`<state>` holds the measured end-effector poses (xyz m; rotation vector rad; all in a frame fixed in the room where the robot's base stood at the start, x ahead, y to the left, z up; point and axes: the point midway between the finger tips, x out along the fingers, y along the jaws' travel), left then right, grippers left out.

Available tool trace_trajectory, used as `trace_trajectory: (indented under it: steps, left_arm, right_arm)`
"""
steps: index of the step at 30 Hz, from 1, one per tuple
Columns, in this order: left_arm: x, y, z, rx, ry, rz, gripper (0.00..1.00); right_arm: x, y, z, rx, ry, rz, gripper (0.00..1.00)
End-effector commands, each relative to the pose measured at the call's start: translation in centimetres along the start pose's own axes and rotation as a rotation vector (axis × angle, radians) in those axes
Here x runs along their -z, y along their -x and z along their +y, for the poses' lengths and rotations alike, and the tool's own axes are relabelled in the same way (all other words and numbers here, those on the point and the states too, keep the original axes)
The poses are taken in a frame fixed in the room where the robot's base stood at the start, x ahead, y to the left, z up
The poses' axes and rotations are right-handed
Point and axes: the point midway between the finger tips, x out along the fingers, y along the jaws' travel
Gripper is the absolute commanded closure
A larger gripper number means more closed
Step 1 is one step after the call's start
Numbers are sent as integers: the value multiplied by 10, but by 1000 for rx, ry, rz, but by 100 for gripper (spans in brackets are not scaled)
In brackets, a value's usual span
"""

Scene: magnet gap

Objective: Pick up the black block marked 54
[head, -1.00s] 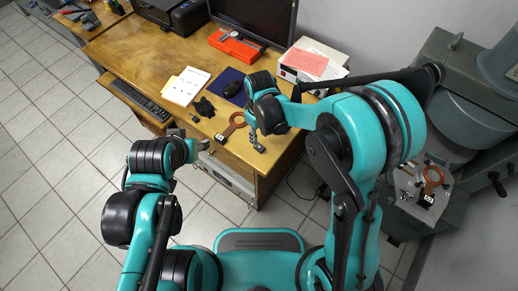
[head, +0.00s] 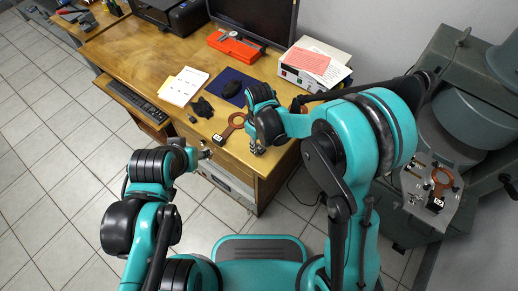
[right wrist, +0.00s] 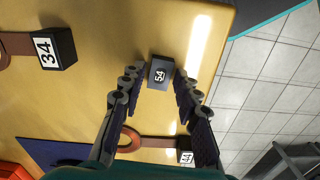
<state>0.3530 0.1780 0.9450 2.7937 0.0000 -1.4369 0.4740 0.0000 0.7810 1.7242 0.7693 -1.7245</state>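The black block marked 54 (right wrist: 160,72) lies on the desk near its edge in the right wrist view. My right gripper (right wrist: 159,72) is open, with one fingertip on either side of the block and small gaps visible between. How far the fingertips are above the desk is hard to tell. In the head view my right gripper (head: 257,149) points down at the desk's front right corner and hides the block. My left gripper (head: 204,153) is in front of the desk edge, away from the block; its fingers are too small to read.
A black block marked 34 (right wrist: 58,48) with a brown piece lies to the left. A brown ring (right wrist: 130,142) joins another labelled block (right wrist: 185,157). The wooden desk (head: 140,60) also holds a blue mat (head: 238,80) and papers (head: 186,86). A grey machine (head: 440,120) stands at right.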

Motion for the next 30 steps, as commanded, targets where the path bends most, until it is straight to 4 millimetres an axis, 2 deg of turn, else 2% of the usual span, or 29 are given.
trace_trajectory:
  steps: [1, 3, 11, 25, 30]
  left_arm:
    - [0, 0, 0, 0, 0, 0, 54]
    - [0, 0, 0, 0, 0, 0, 54]
    - [2, 3, 0, 0, 0, 0, 54]
    - [19, 27, 0, 0, 0, 0, 54]
    - [22, 30, 0, 0, 0, 0, 54]
  right_arm:
    - [0, 0, 0, 0, 0, 0, 87]
    - [0, 0, 0, 0, 0, 0, 100]
    - [0, 5, 0, 0, 0, 0, 100]
    - [0, 44, 0, 0, 0, 0, 100]
    - [0, 51, 0, 0, 0, 0, 100]
